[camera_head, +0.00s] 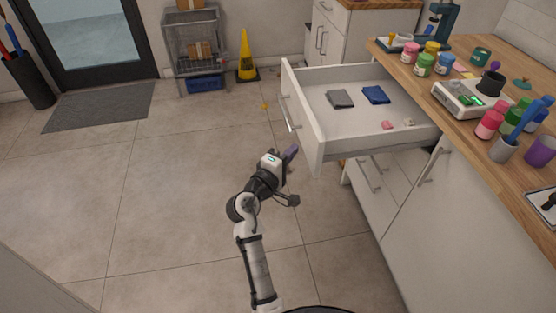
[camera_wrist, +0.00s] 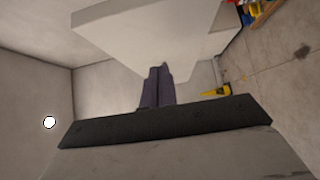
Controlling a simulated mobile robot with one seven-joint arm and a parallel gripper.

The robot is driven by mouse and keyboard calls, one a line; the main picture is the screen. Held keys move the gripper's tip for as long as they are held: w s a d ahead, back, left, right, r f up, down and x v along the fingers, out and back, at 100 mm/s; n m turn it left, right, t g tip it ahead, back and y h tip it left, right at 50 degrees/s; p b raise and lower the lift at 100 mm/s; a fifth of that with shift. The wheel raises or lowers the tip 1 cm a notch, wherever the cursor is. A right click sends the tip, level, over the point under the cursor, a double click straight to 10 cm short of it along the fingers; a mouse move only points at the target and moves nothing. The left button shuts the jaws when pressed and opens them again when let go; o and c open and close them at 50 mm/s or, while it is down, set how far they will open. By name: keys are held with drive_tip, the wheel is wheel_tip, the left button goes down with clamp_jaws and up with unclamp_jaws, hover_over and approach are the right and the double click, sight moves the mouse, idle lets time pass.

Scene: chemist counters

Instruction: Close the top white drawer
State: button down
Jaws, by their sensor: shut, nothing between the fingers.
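The top white drawer (camera_head: 318,138) is pulled far out from under the wooden counter in the head view. Its front has a metal bar handle (camera_head: 289,111). Inside lie a grey folded cloth (camera_head: 340,98), a blue folded cloth (camera_head: 375,95) and small pink and white pieces. My gripper (camera_head: 291,152) is just in front of the drawer front, low and near its handle side; I cannot tell if it touches. The gripper's dark purple fingers (camera_wrist: 157,87) are together and hold nothing in the wrist view. A white panel (camera_wrist: 150,35) fills the area beyond them.
The wooden counter (camera_head: 462,130) holds colourful jars, a scale (camera_head: 462,97) and cups. Closed lower drawers (camera_head: 372,195) sit below the open one. A yellow wet-floor cone (camera_head: 246,60) and a metal cart (camera_head: 195,45) stand at the back.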

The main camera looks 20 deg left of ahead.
drive_tip(key=shift+w+d, duration=0.4)
drive_tip(key=shift+d, duration=0.25)
drive_tip(key=shift+w+d, duration=0.35)
drive_tip(key=shift+d, duration=0.25)
